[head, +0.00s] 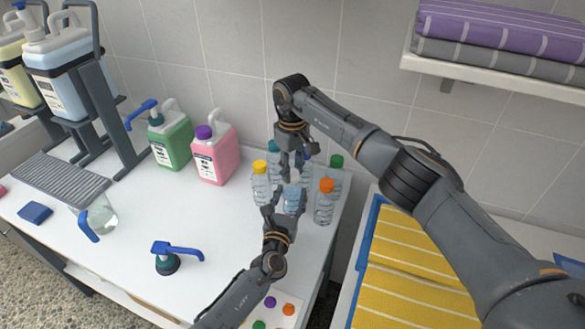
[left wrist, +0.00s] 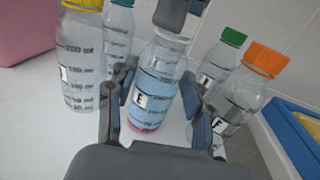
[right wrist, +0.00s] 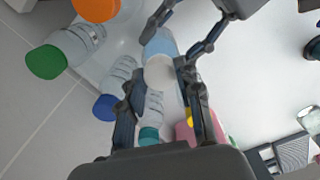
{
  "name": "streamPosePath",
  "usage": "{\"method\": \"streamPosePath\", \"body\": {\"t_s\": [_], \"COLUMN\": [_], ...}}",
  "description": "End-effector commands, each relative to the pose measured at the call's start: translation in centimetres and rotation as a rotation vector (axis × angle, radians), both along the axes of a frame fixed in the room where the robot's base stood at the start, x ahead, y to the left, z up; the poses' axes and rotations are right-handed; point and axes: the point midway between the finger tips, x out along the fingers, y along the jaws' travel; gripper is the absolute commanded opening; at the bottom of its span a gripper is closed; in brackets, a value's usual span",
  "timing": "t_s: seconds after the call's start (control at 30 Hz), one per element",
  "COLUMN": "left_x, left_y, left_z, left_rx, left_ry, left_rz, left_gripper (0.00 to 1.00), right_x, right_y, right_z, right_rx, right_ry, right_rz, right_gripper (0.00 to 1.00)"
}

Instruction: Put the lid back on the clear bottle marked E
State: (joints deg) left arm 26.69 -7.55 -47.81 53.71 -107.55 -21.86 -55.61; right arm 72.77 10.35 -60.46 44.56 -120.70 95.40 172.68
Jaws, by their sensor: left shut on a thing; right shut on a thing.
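The clear bottle marked E (left wrist: 148,100) holds blue liquid and stands upright on the white counter; it also shows in the head view (head: 292,203). My left gripper (head: 284,198) is shut around its body. My right gripper (head: 292,174) is directly above the bottle, pointing down, shut on a white lid. The lid (right wrist: 160,72) shows as a pale disc between its fingertips in the right wrist view, over the bottle. The lid is hidden in the left wrist view behind the right gripper, so I cannot tell whether it touches the neck.
Bottles with yellow (head: 260,180), teal (left wrist: 117,30), green (left wrist: 220,60), blue (right wrist: 112,90) and orange (head: 325,200) caps crowd closely around. Pink (head: 214,157) and green (head: 170,138) jugs stand left. A blue-handled pump (head: 170,258) and loose caps (head: 270,302) are nearer me.

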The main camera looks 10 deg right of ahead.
Motion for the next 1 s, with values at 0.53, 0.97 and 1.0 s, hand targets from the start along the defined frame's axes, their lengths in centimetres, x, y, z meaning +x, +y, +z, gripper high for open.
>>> {"method": "streamPosePath", "body": {"t_s": [0.53,0.97,1.0], "left_x": [-0.1,0.0,0.0], "left_y": [0.0,0.0,0.0], "left_z": [-0.2,-0.2,-0.2], "left_rx": [0.001,0.001,0.001], "left_ry": [0.003,0.003,0.003], "left_rz": [0.0,0.0,0.0], "left_gripper": [0.0,0.0,0.0], "right_x": [0.0,0.0,0.0], "right_y": [0.0,0.1,0.0], "right_z": [0.0,4.1,4.3], "right_rx": [0.001,0.001,0.001], "right_ry": [-0.001,-0.002,-0.001], "right_rz": [0.003,0.005,0.004], "right_gripper": [0.56,0.56,0.56]}}
